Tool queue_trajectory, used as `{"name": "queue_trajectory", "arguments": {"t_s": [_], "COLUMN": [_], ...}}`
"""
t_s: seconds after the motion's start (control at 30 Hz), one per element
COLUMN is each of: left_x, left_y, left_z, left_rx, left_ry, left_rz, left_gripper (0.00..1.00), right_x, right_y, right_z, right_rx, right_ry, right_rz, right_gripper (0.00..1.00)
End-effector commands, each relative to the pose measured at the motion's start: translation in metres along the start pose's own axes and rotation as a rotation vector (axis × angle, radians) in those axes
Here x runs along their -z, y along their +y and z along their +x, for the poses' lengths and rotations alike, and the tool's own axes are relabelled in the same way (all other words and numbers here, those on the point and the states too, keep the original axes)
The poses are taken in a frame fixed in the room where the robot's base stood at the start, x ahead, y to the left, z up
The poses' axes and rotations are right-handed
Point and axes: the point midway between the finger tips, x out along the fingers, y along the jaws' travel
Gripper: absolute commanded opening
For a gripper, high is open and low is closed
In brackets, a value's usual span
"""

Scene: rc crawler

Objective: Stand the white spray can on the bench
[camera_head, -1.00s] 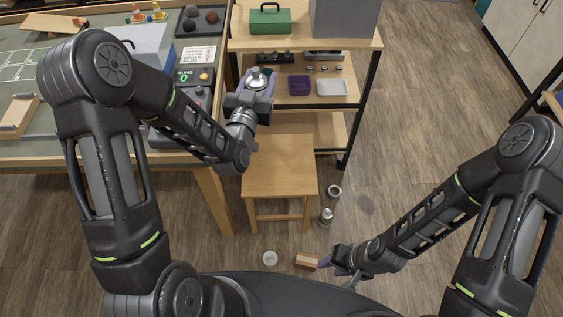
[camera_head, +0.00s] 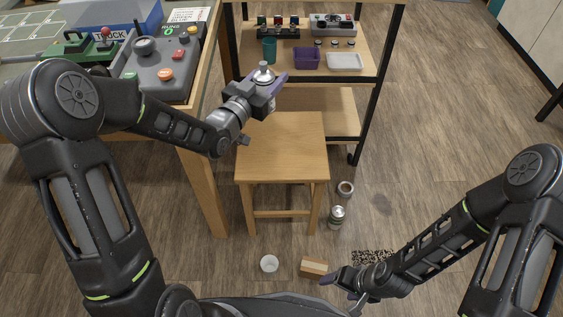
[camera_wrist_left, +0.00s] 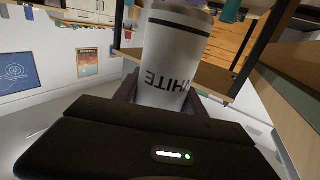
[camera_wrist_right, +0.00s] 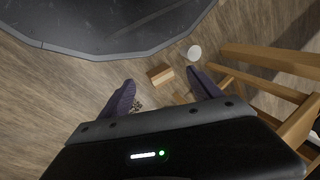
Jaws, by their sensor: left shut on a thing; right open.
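My left gripper (camera_head: 268,90) is shut on the white spray can (camera_head: 264,72) and holds it in the air above the back of the wooden stool, in front of the shelf unit. In the left wrist view the can (camera_wrist_left: 172,55) fills the space between the fingers, and its WHITE lettering reads upside down. The wooden bench (camera_head: 203,185) stands at the left, to the left of the can. My right gripper (camera_head: 340,286) is open and empty, low near the floor at the front right; its spread fingers (camera_wrist_right: 160,88) show in the right wrist view.
A grey control box (camera_head: 158,75) sits on the bench near its right edge. The stool seat (camera_head: 282,150) is bare. The shelf (camera_head: 285,72) holds a purple bin (camera_head: 307,58) and a white tray (camera_head: 345,61). A can (camera_head: 337,217), a cup (camera_head: 269,263) and a small box (camera_head: 313,267) are on the floor.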

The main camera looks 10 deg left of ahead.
Motion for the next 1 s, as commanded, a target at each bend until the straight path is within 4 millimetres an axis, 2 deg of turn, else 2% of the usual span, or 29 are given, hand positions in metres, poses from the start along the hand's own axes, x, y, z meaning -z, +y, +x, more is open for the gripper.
{"name": "queue_trajectory", "arguments": {"t_s": [0.03,0.1,0.2,0.33,0.5,0.87,1.0], "left_x": [-0.038,-0.060,-0.087,-0.111,-0.123,-0.122,-0.133], "left_y": [-0.004,-0.006,-0.010,-0.015,-0.018,-0.018,-0.018], "left_z": [0.001,0.003,0.005,0.006,0.006,0.006,0.006], "left_rx": [-0.011,-0.033,-0.058,-0.079,-0.092,-0.095,-0.095], "left_ry": [0.002,0.002,0.003,0.002,0.002,0.001,0.000], "left_rz": [0.003,0.003,0.003,0.002,0.002,0.001,0.000], "left_gripper": [0.00,0.00,0.00,0.00,0.00,0.00,0.00], "right_x": [0.001,0.002,0.003,0.005,0.006,0.007,0.007], "right_y": [0.015,0.025,0.037,0.047,0.053,0.052,0.054], "right_z": [0.039,0.063,0.093,0.120,0.133,0.132,0.137], "right_rx": [-0.001,-0.002,-0.003,-0.004,-0.004,-0.004,-0.004], "right_ry": [0.005,0.010,0.017,0.024,0.028,0.029,0.030], "right_rz": [0.002,0.003,0.005,0.007,0.008,0.008,0.008], "right_gripper": [0.74,0.74,0.74,0.74,0.74,0.74,0.74]}}
